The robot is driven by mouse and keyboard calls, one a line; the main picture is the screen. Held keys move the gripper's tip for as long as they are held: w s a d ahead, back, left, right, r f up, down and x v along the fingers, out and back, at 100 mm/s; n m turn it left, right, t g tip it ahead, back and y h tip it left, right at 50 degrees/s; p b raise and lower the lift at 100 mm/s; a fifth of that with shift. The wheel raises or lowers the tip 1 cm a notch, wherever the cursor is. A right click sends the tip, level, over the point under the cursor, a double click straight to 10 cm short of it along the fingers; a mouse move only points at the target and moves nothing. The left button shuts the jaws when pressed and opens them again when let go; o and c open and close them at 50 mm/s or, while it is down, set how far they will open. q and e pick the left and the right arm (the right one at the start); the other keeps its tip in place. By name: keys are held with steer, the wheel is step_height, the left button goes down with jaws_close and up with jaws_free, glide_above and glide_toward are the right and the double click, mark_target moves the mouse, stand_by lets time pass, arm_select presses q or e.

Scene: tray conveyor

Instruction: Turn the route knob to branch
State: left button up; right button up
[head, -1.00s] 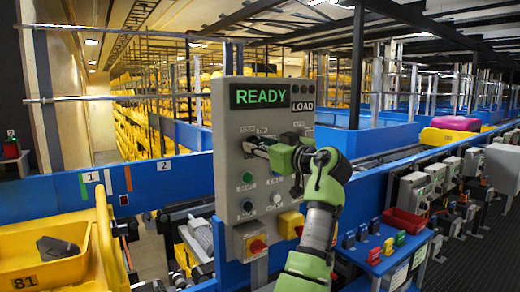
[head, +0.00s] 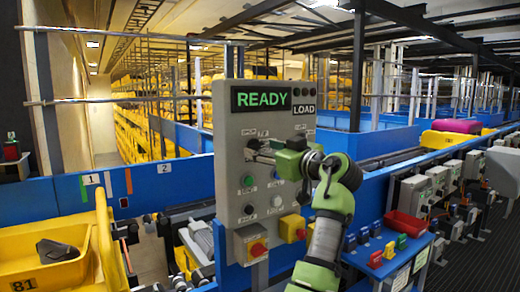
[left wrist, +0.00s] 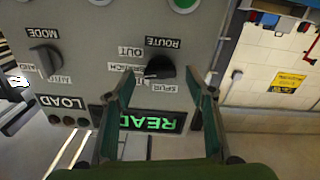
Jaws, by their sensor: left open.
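The route knob (left wrist: 162,67) is a dark round knob on the grey control panel (head: 228,120), seen upside down in the left wrist view. Labels around it include OUT and SPUR. A pale mark on the knob faces lower left in that view. My left gripper (left wrist: 163,76) is open, its fingers on either side of the knob; I cannot tell whether they touch it. The right gripper is not in view.
The mode knob (left wrist: 45,59) is beside the route knob. The display (head: 262,97) reads READY, with a LOAD sign (head: 304,107) next to it. Buttons and yellow-housed switches (head: 292,228) are lower down. A yellow tote (head: 45,255) stands at left.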

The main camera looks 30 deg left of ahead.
arm_select(q)
steer(key=v, duration=0.9)
steer(key=shift+d, duration=0.3)
steer(key=shift+s, duration=0.15)
